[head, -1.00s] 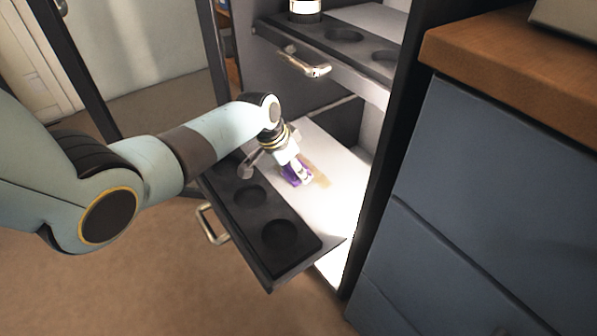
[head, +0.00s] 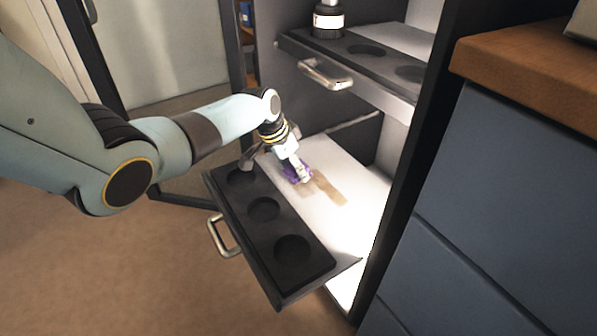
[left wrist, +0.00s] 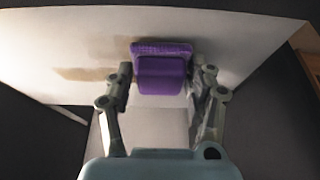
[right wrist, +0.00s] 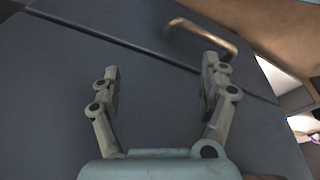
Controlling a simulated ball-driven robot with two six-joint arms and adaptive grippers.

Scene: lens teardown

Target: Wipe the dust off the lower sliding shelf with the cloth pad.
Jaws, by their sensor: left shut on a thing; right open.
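The lower sliding shelf (head: 345,225) is pulled out of the cabinet, with a bright white surface behind a black front strip. Brown dust (head: 328,188) lies on the white part in patches, and it also shows in the left wrist view (left wrist: 85,74), left of the pad. My left gripper (head: 299,170) is shut on the purple cloth pad (head: 291,174) and holds it down at the shelf surface beside the dust. The pad sits between the two fingers in the left wrist view (left wrist: 162,72). My right gripper (right wrist: 161,72) is open and empty, in front of blue-grey drawer fronts.
The black strip (head: 280,223) has round wells, and a metal handle (head: 222,236) is on its front. An upper shelf (head: 385,88) with a handle and a lens-like item (head: 328,20) overhangs behind. A dark cabinet post (head: 425,150) and blue-grey drawers (head: 500,190) stand at the right.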

